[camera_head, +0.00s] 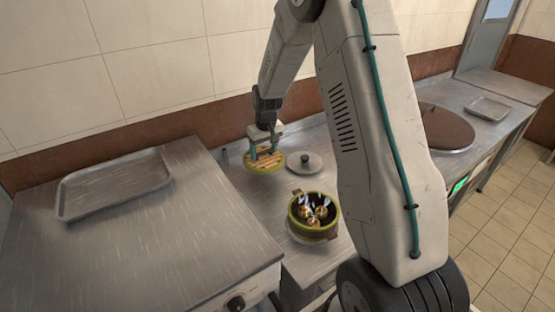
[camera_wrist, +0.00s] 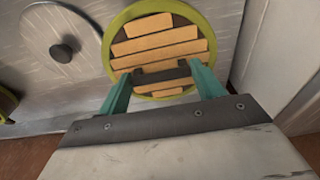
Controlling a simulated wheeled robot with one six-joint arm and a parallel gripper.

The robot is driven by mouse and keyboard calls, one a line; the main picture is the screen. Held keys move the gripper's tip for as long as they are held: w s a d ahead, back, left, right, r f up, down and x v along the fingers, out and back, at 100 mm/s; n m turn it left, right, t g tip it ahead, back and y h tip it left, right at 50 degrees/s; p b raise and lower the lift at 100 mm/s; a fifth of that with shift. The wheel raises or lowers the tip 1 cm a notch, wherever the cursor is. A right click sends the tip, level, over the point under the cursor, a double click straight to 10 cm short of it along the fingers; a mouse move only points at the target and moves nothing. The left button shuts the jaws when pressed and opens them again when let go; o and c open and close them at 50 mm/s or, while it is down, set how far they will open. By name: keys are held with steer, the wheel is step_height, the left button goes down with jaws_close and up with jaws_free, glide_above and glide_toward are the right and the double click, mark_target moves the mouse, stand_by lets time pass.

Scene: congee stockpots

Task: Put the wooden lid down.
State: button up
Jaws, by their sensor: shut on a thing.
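The wooden lid (camera_head: 254,162) is round, with light wooden slats and a yellow-green rim. It also shows in the wrist view (camera_wrist: 160,45). My gripper (camera_head: 265,150) is shut on the dark handle across the lid's middle; the teal fingers (camera_wrist: 163,88) reach it from both sides. The lid is over the steel counter near the back wall; I cannot tell whether it touches the counter. The open pot (camera_head: 299,226) has a yellow-green rim and holds several round pieces in dark contents. It stands in front and to the right of the lid.
A grey metal lid (camera_head: 304,163) with a dark knob lies right of the wooden lid. A raised steel unit with an empty tray (camera_head: 115,184) stands at left. A large brown round cover (camera_head: 443,130) and another tray (camera_head: 489,109) are at right. A tiled wall (camera_head: 150,60) bounds the back.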

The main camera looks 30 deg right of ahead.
mark_target(264, 158)
steer(key=shift+f, duration=2.75)
steer(key=shift+f, duration=0.15)
steer(key=o, duration=1)
steer(key=s+a+r, duration=0.3)
steer(key=s+r, duration=0.2)
steer(key=r, duration=0.6)
steer(key=s+a+r, duration=0.2)
steer(key=s+r, duration=0.3)
steer(key=r, duration=0.6)
steer(key=s+a+r, duration=0.2)
steer(key=s+a, duration=0.1)
steer(key=s, duration=0.7)
steer(key=s+a+r, duration=0.2)
steer(key=s+r, duration=0.1)
steer(key=s, duration=0.7)
steer(key=s+a+r, duration=0.3)
steer(key=s, duration=0.7)
steer(key=shift+a+g, duration=0.3)
steer(key=shift+a, duration=0.05)
